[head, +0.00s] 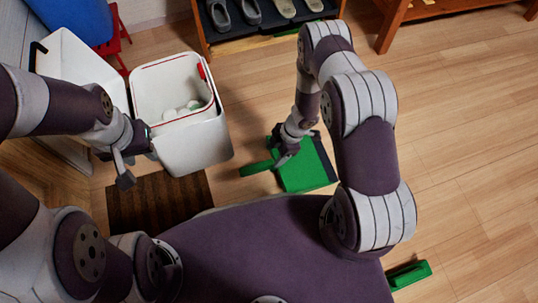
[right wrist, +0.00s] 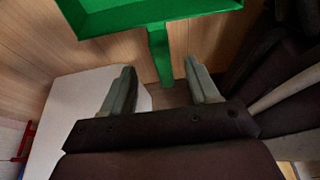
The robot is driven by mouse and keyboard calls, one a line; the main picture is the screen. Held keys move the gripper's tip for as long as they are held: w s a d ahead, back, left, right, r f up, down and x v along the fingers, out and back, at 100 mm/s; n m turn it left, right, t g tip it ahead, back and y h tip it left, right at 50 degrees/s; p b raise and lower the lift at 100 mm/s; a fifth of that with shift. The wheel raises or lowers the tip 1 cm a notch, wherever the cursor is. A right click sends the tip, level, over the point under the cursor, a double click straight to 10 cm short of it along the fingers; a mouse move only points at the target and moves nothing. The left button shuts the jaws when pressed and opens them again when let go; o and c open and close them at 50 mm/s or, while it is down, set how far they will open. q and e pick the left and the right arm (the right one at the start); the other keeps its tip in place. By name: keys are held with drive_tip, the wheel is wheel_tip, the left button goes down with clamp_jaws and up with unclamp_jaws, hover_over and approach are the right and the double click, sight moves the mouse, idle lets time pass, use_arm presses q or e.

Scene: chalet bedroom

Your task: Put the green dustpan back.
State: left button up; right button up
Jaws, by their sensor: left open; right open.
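The green dustpan (head: 312,168) lies on the wooden floor in the middle of the head view, its handle (head: 256,168) pointing left. My right gripper (head: 282,152) is over it, near where the handle meets the pan. In the right wrist view the pan (right wrist: 150,16) is at the top, and its handle (right wrist: 160,58) runs down between the open fingers of my right gripper (right wrist: 161,68). I cannot tell whether the fingers touch it. My left gripper (head: 137,163) is open and empty, beside the white bin at the left.
The white open bin (head: 196,148) stands left of the dustpan with pale items inside; its lid is raised. A brown striped mat (head: 160,200) lies before it. A shoe rack (head: 270,36) is behind. Another green object (head: 410,274) lies at lower right.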

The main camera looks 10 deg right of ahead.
drive_tip(key=w+d+r+m+t+h+p, duration=0.1)
drive_tip(key=w+d+r+m+t+h, duration=0.2)
drive_tip(key=r, duration=0.6)
drive_tip(key=w+d+r+m, duration=0.3)
drive_tip(key=w+r, duration=0.1)
drive_tip(key=r, duration=0.4)
wheel_tip(320, 180, up, 8)
drive_tip(key=s+d+r+m+h, duration=0.1)
drive_tip(key=s+d+m+h, duration=0.1)
drive_tip(key=m, duration=0.3)
use_arm(q)
wheel_tip(320, 180, up, 2)
drive_tip(key=shift+r, duration=0.2)
use_arm(e)
drive_tip(key=s+a+r+m+g, duration=0.1)
drive_tip(key=s+a+r+m, duration=0.1)
drive_tip(key=s+r+m, duration=0.5)
drive_tip(key=s+r, duration=0.2)
drive_tip(key=s, duration=0.4)
drive_tip(key=shift+a+m+y, duration=0.3)
drive_tip(key=shift+a, duration=0.1)
drive_tip(key=shift+r, duration=0.1)
